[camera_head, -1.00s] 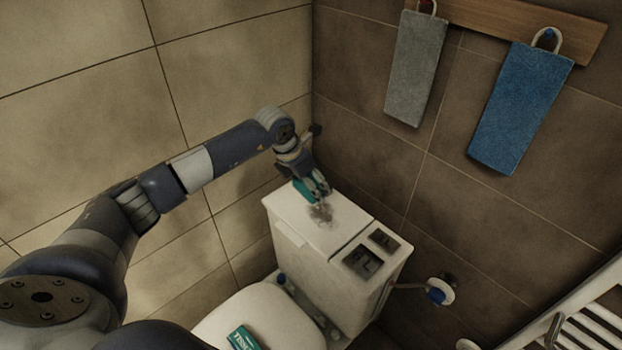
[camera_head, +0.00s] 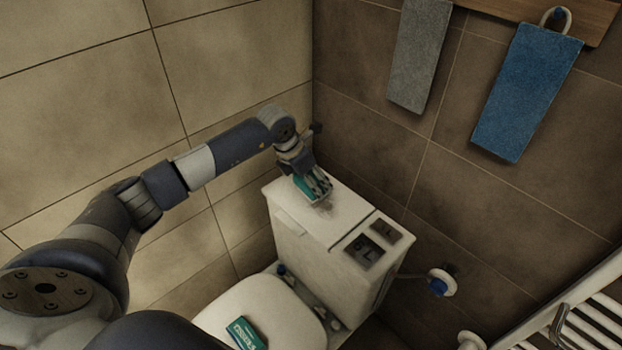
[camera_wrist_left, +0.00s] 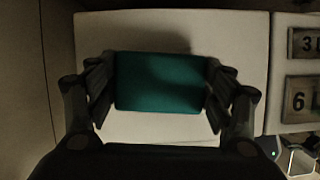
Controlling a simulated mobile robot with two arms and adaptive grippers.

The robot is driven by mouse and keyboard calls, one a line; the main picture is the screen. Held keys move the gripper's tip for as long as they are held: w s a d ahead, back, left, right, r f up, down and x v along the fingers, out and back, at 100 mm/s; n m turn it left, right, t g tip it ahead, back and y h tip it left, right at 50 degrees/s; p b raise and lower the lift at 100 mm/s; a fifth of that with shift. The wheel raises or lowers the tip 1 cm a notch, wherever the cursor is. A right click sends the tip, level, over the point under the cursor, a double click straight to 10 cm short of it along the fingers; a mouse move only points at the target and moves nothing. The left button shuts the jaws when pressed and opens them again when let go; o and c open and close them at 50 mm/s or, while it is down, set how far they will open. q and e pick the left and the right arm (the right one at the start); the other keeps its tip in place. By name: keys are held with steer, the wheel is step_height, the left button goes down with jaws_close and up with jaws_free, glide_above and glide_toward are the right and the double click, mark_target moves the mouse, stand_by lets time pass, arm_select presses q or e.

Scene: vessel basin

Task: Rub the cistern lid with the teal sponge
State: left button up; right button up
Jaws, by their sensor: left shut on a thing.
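The cistern lid (camera_head: 345,219) is the white top of the cistern behind the toilet. A grey smudge (camera_head: 326,207) shows on it beside my left gripper. My left gripper (camera_head: 315,190) is over the left part of the lid, shut on the teal sponge (camera_head: 305,187). In the left wrist view the sponge (camera_wrist_left: 160,82) sits between both fingers, with the pale lid (camera_wrist_left: 190,28) around it. The sponge is at or just above the lid; contact is hard to tell. My right gripper is not in view.
Two flush plates (camera_head: 366,249) sit on the cistern's right part. A teal box (camera_head: 245,334) lies on the closed toilet seat lid (camera_head: 262,308). A grey towel (camera_head: 419,55) and a blue towel (camera_head: 527,90) hang on the wall. A white radiator (camera_head: 590,318) stands at the right.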

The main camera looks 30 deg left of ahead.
arm_select(q)
steer(key=shift+f+b, duration=0.75)
steer(key=shift+f, duration=0.2)
steer(key=shift+r, duration=0.1)
steer(key=shift+s+d+p, duration=0.2)
steer(key=shift+d, duration=0.3)
steer(key=shift+s+d+p, duration=0.15)
steer(key=shift+d+p, duration=0.05)
steer(key=shift+d, duration=0.25)
steer(key=shift+s+d, duration=0.3)
steer(key=shift+d, duration=0.6)
